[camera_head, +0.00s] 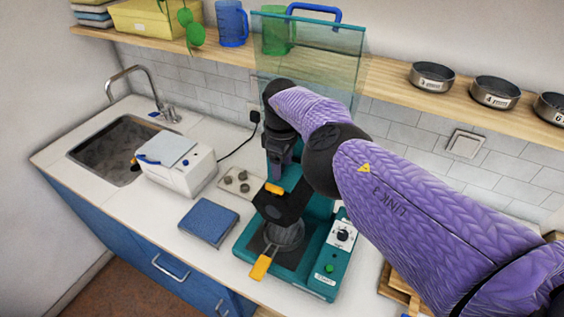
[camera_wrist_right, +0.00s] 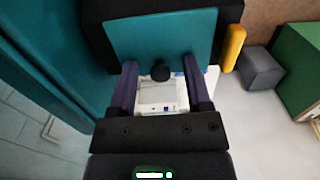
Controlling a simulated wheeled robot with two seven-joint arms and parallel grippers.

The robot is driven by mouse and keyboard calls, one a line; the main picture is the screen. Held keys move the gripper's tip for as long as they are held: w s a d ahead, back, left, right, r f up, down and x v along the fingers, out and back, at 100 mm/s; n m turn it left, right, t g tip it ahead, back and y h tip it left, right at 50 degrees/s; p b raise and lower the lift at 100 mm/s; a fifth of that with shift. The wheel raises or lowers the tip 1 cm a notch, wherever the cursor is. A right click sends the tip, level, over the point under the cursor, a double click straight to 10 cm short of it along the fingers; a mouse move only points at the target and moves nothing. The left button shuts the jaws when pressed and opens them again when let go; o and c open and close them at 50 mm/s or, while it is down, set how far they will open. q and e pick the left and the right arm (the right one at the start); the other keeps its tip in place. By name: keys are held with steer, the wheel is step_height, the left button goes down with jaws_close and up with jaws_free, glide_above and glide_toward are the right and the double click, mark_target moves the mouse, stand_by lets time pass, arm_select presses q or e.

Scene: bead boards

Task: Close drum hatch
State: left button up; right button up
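A teal machine (camera_head: 325,284) stands on the counter with a tinted clear hood (camera_head: 325,60) raised behind it. A grey drum (camera_head: 284,236) sits low in the machine, with a yellow-orange handle (camera_head: 260,267) at its front. A black part (camera_head: 283,208) with a yellow-orange tab stands above the drum; I cannot tell whether it is the hatch. My right gripper (camera_head: 279,170) points down just behind this part. In the right wrist view its purple fingers (camera_wrist_right: 160,85) are apart, with a dark knob (camera_wrist_right: 160,71) on a teal panel (camera_wrist_right: 160,35) showing between them. My left gripper is not in view.
A white box-shaped device (camera_head: 176,165), a blue pad (camera_head: 208,221) and a tray of small round pieces (camera_head: 237,181) lie left of the machine. The sink (camera_head: 110,150) is further left. A shelf (camera_head: 390,85) with several tins runs along the wall. Counter is clear at front left.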

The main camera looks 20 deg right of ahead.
step_height(320, 180, up, 10)
steer(key=p, duration=0.8)
